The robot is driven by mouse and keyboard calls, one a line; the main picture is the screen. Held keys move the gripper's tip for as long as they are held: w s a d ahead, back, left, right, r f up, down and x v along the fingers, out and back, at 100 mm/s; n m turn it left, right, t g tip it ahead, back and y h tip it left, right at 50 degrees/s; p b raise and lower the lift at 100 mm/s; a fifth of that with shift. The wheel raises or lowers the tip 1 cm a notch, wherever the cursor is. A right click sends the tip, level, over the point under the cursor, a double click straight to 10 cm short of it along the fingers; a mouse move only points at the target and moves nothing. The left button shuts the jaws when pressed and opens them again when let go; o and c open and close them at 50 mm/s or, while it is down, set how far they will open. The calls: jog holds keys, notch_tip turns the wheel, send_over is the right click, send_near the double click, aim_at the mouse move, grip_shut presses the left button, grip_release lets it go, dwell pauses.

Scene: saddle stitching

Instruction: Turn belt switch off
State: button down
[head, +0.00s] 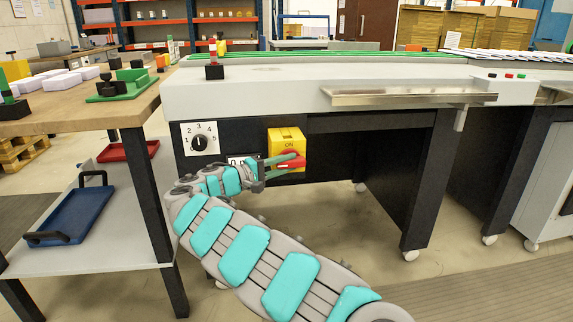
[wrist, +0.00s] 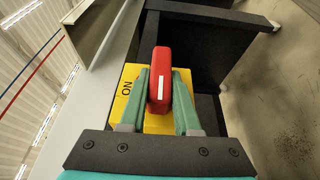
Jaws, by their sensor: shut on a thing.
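The belt switch is a yellow box (head: 284,140) with a red handle (head: 290,161), on the dark front panel of the machine. "ON" shows on the yellow face above the handle. In the wrist view the red handle (wrist: 160,80) with a white stripe stands out from the yellow box (wrist: 125,100). My gripper (wrist: 160,88) has its two green fingers on either side of the handle, shut on it. In the head view my gripper (head: 285,165) reaches the handle from the left. The lower part of the yellow box is partly hidden by the fingers and handle.
A numbered dial (head: 199,141) and a small display (head: 237,161) are left of the switch. A metal ledge (head: 410,97) juts out at upper right. A wooden table (head: 80,118) with a blue tray (head: 70,215) on its lower shelf stands at left.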

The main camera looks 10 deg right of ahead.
jog(key=c, duration=0.6)
grip_release()
jog(key=shift+c, duration=0.2)
jog(key=v, duration=0.7)
jog(key=shift+s+a, duration=0.2)
jog(key=shift+a, duration=0.15)
